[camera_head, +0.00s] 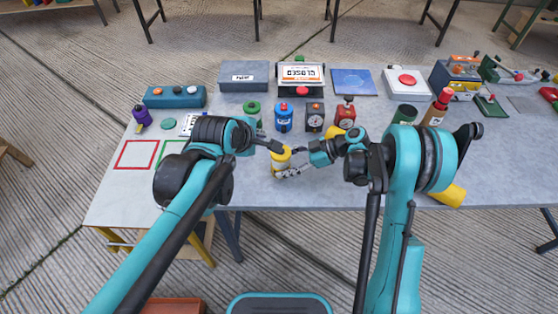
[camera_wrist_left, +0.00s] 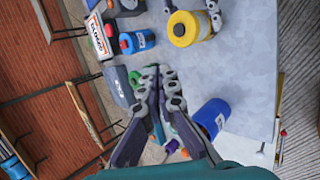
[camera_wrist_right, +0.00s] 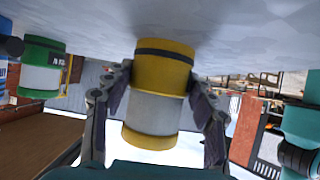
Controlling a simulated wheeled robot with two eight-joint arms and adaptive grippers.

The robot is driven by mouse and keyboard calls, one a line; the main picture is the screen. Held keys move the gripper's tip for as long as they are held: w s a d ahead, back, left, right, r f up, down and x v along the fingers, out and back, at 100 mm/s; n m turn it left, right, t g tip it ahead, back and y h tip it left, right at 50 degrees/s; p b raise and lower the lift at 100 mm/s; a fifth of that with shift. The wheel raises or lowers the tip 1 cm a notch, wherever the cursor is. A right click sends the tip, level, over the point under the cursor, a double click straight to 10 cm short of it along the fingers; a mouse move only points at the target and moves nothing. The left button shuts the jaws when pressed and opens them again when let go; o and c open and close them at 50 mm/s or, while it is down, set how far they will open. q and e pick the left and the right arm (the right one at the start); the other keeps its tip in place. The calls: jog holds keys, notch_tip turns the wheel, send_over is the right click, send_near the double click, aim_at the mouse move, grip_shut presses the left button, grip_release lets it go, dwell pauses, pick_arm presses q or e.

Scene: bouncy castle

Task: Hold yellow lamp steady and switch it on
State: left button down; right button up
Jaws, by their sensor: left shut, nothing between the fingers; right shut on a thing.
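The yellow lamp (camera_head: 281,163) stands upright near the front edge of the grey table, with a pale band around its middle. My right gripper (camera_head: 294,167) is shut on it from the side. In the right wrist view the yellow lamp (camera_wrist_right: 163,92) sits between the two fingers and appears upside down. My left gripper (camera_head: 279,148) is shut and empty, close to the lamp's top. In the left wrist view its closed fingertips (camera_wrist_left: 164,72) are apart from the lamp (camera_wrist_left: 190,30), whose top shows a dark round knob.
A blue canister (camera_head: 284,118), a green one (camera_head: 252,110), a dial device (camera_head: 315,118) and a red canister (camera_head: 345,113) stand behind the lamp. A display box (camera_head: 302,75) stands farther back. Red-outlined square (camera_head: 120,166) marks the left side. Bare tabletop (camera_head: 240,185) lies left of the lamp.

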pick_arm(q)
jog(key=w+d+n+h, duration=0.1)
jog(key=w+d+n, duration=0.4)
jog(key=shift+n, duration=0.3)
jog(key=shift+s+d+f, duration=0.1)
jog(key=shift+f, duration=2)
jog(key=shift+s+f, duration=0.1)
jog(key=shift+f, duration=1.95)
jog(key=shift+f, duration=0.45)
jog(key=shift+r, duration=0.45)
jog(key=shift+r, duration=3.05)
